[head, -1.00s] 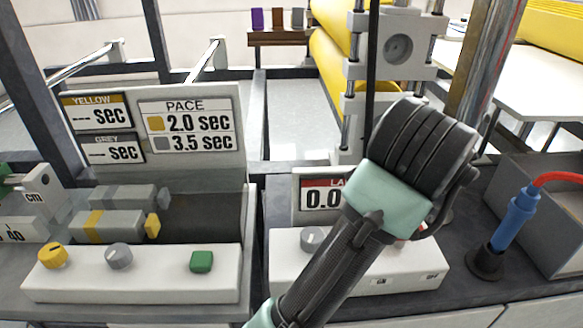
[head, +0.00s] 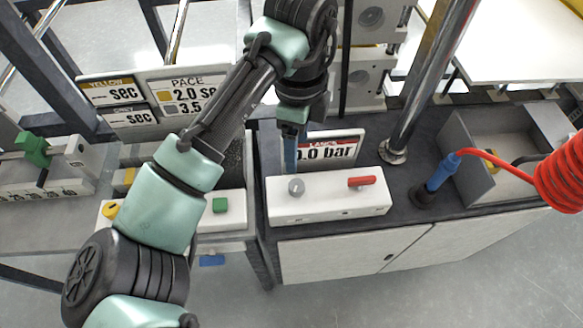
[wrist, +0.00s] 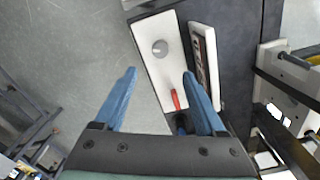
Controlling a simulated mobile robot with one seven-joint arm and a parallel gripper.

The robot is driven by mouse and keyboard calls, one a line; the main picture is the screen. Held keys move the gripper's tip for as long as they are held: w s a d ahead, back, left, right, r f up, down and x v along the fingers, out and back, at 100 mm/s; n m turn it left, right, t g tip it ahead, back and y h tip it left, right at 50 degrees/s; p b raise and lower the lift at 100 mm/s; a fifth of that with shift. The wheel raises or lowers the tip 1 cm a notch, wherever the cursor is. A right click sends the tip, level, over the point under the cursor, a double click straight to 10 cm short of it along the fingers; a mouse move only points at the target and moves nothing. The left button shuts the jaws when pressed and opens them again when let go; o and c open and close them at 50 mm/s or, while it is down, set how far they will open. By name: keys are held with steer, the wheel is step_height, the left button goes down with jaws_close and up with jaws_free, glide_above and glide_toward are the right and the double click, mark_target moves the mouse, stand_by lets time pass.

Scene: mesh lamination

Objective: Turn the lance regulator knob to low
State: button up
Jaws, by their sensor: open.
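The grey regulator knob (head: 296,186) sits on the left part of the white control box top, with a red lever (head: 361,181) to its right. The knob also shows in the wrist view (wrist: 160,48), ahead of and between the fingertips, and the red lever (wrist: 176,99) lies nearer. My gripper (head: 290,160) is open and empty, with blue fingers pointing down behind the knob in the head view. The wrist view shows both fingers (wrist: 160,71) spread apart, not touching the knob. A display (head: 335,151) behind the box ends in ".0 bar"; my gripper hides its left part.
A blue lance (head: 440,172) with a red hose (head: 500,159) stands in a black holder right of the box. A metal post (head: 425,90) rises behind it, beside a grey bin (head: 500,185). Left is another panel with a green button (head: 220,205).

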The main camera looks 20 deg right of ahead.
mark_target(296, 185)
step_height(296, 185, down, 13)
steer(key=shift+r+p, duration=0.15)
steer(key=shift+p, duration=0.4)
jaws_close()
